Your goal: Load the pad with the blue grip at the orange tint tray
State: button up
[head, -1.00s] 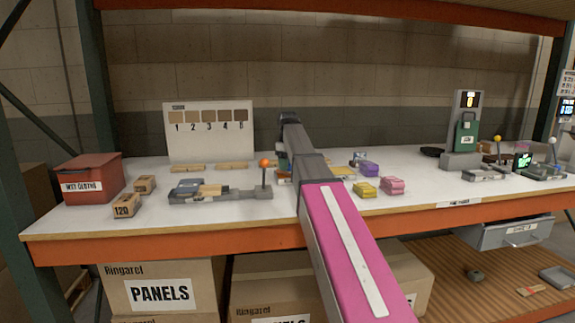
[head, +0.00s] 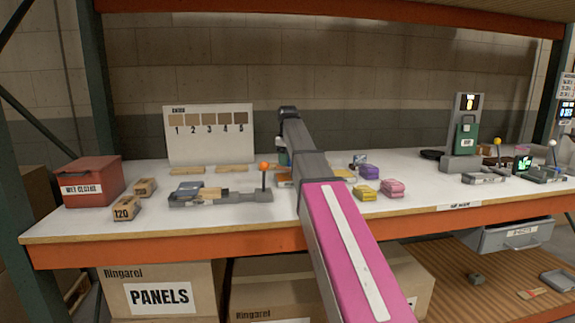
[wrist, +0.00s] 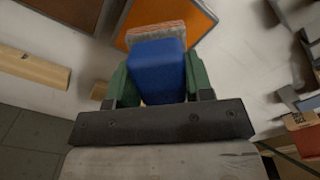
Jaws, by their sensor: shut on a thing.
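In the wrist view my gripper (wrist: 154,78) has green fingers shut on the sides of the blue grip (wrist: 157,70). The pad (wrist: 155,34), a greyish-pink layer, shows at the far end of the grip. The orange tint tray (wrist: 188,20) lies just beyond and partly behind the pad. I cannot tell whether the pad touches it. In the head view an orange piece, likely this tray (head: 284,182), shows beside my arm, which hides most of it and the gripper.
A lever station with an orange knob (head: 264,166) stands left of my arm. Yellow (head: 364,192), purple (head: 369,172) and pink (head: 392,187) pads lie to the right. A numbered swatch board (head: 209,134) stands behind. A wooden strip (wrist: 34,68) lies left in the wrist view.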

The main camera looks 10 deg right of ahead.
jog(key=shift+r, duration=1.9)
